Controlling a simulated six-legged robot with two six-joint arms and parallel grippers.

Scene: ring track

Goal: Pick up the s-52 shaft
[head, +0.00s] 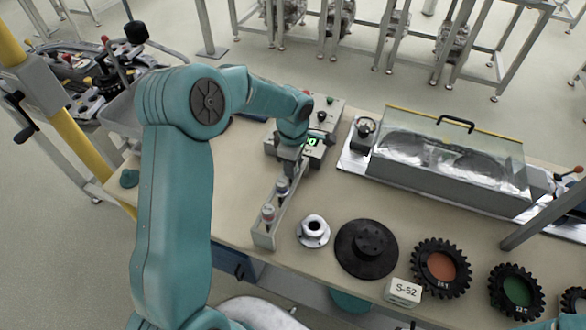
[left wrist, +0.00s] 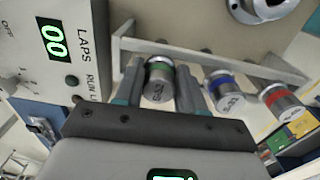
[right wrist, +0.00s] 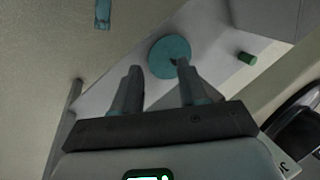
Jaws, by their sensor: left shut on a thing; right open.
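My left gripper (left wrist: 158,72) is shut on the shaft with a green band (left wrist: 159,82), the end one in the row at the narrow rack (left wrist: 205,60). The writing on its end face is too small to read surely. A shaft with a blue band (left wrist: 225,90) and one with a red band (left wrist: 280,100) stand beside it in the rack. In the head view my left gripper (head: 289,158) reaches down at the far end of the rack and hides the held shaft. A white card marked S-52 (head: 403,290) lies at the table's front. My right gripper (right wrist: 158,70) is open and empty.
A control box with a LAPS display (left wrist: 55,40) stands close beside my left gripper. On the table are a flanged metal part (head: 313,231), a black disc (head: 366,249), toothed rings (head: 441,266) and a clear-lidded case (head: 445,165).

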